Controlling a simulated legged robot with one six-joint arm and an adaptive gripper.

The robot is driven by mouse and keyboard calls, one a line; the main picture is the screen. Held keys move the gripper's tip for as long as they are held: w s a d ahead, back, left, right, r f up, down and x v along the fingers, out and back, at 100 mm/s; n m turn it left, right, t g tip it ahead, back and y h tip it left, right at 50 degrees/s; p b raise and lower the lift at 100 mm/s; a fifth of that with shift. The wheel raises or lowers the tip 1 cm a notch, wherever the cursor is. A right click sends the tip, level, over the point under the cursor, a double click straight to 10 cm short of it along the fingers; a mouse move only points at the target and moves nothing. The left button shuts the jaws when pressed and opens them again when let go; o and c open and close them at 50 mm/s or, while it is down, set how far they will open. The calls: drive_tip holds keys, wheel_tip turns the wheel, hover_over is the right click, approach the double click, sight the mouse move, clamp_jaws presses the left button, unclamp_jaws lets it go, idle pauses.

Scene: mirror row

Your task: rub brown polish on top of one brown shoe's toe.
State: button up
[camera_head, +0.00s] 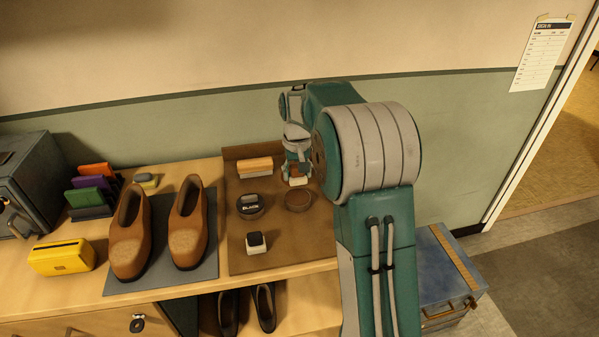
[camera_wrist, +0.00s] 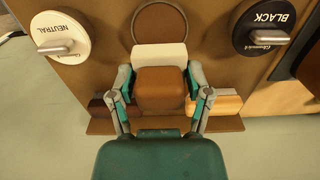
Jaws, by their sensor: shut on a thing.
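My gripper (camera_head: 297,160) is shut on an applicator with a brown block (camera_wrist: 161,88) and a cream pad (camera_wrist: 160,57). It holds the applicator over the brown mat, just behind a round brown polish tin (camera_head: 298,201). The tin also shows beyond the pad in the wrist view (camera_wrist: 160,20). The visible side of the pad looks clean; its underside is hidden. Two brown shoes stand side by side to the left, a left one (camera_head: 128,250) and a right one (camera_head: 188,235), toes toward me.
The shoes stand on a grey mat (camera_head: 160,281). A yellow box (camera_head: 62,258) sits at left.

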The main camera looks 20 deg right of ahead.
sight(298, 197)
drive_tip(key=shift+f, duration=2.55)
drive_tip(key=shift+f, duration=0.55)
drive_tip(key=shift+r, duration=3.6)
